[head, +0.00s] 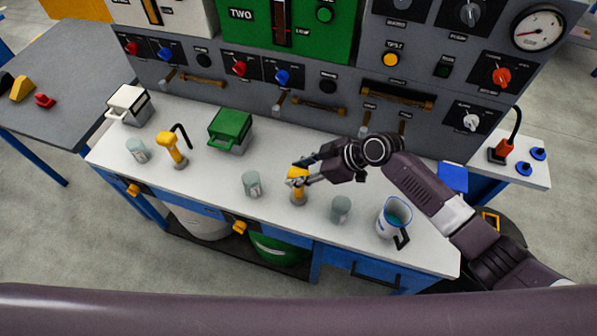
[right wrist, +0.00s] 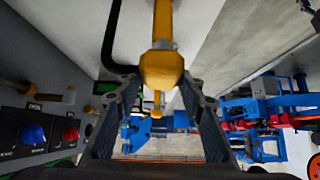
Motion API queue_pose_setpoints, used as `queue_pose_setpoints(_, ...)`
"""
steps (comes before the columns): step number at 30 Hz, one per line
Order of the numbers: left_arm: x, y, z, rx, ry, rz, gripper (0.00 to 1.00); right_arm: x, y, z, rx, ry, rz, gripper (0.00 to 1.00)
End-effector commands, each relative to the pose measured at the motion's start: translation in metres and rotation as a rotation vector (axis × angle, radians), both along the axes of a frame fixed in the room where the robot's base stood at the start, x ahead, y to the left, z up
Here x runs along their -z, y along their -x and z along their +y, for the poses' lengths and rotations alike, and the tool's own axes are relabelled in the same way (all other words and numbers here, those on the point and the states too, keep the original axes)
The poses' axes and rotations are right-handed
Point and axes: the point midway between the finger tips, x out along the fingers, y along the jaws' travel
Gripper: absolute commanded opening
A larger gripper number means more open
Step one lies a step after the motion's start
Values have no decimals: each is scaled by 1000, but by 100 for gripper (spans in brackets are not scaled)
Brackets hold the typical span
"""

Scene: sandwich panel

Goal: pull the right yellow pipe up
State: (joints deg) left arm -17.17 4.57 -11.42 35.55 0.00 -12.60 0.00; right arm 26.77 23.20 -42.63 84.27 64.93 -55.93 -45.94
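The right yellow pipe (head: 298,182) stands upright on the white bench top, between two glass cups. It has a yellow head on a paler base. My right gripper (head: 308,172) is at its head, coming from the right. In the right wrist view, the yellow head (right wrist: 162,70) sits between the spread fingers of my right gripper (right wrist: 160,84). The fingertips are close to its sides; I cannot tell if they touch. A black bent tube (right wrist: 113,45) runs beside it. The left yellow pipe (head: 173,152) stands farther left with a black bent spout. My left gripper is not in view.
Glass cups (head: 252,184) and (head: 340,208) stand beside the pipe. A blue-rimmed jug (head: 394,217) is at right, near my right arm. A green container (head: 230,130) stands behind to the left. The grey control panel (head: 335,105) with handles closes off the back.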

Motion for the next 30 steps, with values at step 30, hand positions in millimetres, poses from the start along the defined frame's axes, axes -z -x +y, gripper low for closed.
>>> queue_pose_setpoints(30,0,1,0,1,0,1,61,-70,20,-66,1,1,-5,52)
